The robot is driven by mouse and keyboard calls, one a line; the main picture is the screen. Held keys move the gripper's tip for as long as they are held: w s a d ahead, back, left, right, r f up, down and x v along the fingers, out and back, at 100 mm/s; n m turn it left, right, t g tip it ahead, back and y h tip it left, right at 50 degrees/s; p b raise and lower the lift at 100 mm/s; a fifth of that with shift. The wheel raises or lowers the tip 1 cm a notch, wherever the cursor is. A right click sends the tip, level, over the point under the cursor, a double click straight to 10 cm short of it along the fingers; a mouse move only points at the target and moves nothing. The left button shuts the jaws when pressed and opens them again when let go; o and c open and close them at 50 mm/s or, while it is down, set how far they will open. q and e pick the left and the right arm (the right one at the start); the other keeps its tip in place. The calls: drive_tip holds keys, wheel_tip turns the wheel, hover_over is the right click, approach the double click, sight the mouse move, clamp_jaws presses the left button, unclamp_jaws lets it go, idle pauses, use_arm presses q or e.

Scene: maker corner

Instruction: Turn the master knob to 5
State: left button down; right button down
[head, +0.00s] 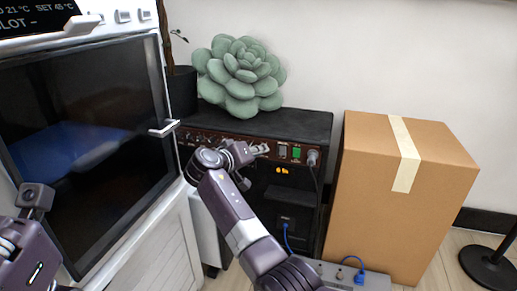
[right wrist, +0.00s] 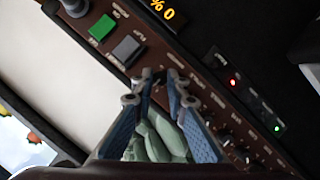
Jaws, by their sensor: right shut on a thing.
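The black amplifier (head: 310,126) stands in the middle of the head view, with a brown control panel along its upper front. My right gripper (head: 258,150) is at this panel; its fingertips also show in the right wrist view (right wrist: 160,84). They are shut on the master knob at the panel, and they hide most of it, so I cannot read its pointer. An orange display (head: 282,170) is lit below the panel; in the right wrist view the display (right wrist: 163,8) shows "% 0". My left arm shows at the lower left, without its fingers.
A green switch (right wrist: 101,27) and a grey switch (right wrist: 126,48) sit close to my right fingertips. A succulent (head: 240,75) stands on the amplifier. A cardboard box (head: 370,190) is at its right, and a white cabinet with a dark window (head: 90,130) at its left.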

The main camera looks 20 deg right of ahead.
drive_tip(key=shift+f, duration=0.15)
drive_tip(key=c, duration=2.2)
unclamp_jaws()
wheel_tip(320, 180, up, 10)
drive_tip(key=shift+r, duration=0.1)
